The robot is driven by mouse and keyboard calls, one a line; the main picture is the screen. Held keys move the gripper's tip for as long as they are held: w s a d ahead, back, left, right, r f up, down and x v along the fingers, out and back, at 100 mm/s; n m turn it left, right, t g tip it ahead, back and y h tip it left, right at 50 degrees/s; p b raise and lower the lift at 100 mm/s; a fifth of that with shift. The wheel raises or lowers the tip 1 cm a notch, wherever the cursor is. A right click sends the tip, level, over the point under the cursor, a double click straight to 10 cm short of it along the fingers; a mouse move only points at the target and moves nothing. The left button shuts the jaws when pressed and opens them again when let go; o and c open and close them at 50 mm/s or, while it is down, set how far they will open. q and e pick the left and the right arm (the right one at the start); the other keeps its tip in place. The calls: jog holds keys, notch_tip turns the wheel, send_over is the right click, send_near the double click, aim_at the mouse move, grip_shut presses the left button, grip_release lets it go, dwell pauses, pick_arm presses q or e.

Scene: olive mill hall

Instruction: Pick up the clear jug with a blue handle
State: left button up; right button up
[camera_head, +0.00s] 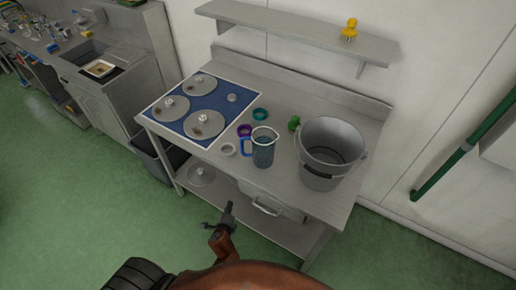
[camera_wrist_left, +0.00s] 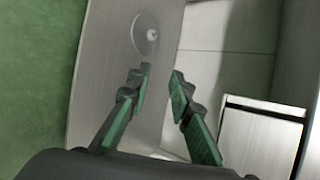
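The clear jug with a blue handle (camera_head: 264,150) stands upright on the steel table, left of a large steel bucket. Its blue handle is on its left side. My left gripper (camera_head: 228,209) is in front of the table, below and left of the jug, and does not touch it. In the left wrist view my left gripper (camera_wrist_left: 160,75) has its two green-padded fingers apart with nothing between them. The jug is not in the left wrist view. My right gripper is not in view.
The steel bucket (camera_head: 329,152) stands close right of the jug. Teal (camera_head: 260,114), purple (camera_head: 244,130) and pale (camera_head: 228,149) rings lie near it, and a green item (camera_head: 294,124) behind. A blue panel (camera_head: 203,107) with lids is left. The lower shelf (camera_head: 288,234) juts below.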

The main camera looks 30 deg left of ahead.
pick_arm(q)
jog(key=w+a+r+m+t+y+p, duration=0.1)
jog(key=a+r+y, duration=0.1)
jog(key=r, duration=0.8)
jog(key=w+a+r+m+t+y, duration=0.1)
jog(key=w+r+m, duration=0.1)
jog(key=r, duration=0.7)
jog(key=m+t, duration=0.5)
jog(key=m, duration=0.6)
send_near(242, 148)
jog(key=w+a, duration=0.2)
jog(key=shift+w+r+h, duration=0.3)
jog(key=shift+w, duration=0.05)
jog(key=x, duration=0.7)
jog(key=shift+w+d+p, duration=0.1)
jog(key=shift+d+p, duration=0.1)
jog(key=shift+p, duration=0.2)
jog(key=shift+w+a, duration=0.15)
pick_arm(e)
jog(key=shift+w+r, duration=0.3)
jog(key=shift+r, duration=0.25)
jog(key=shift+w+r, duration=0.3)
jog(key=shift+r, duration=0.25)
pick_arm(q)
jog(key=shift+c, duration=0.3)
grip_shut()
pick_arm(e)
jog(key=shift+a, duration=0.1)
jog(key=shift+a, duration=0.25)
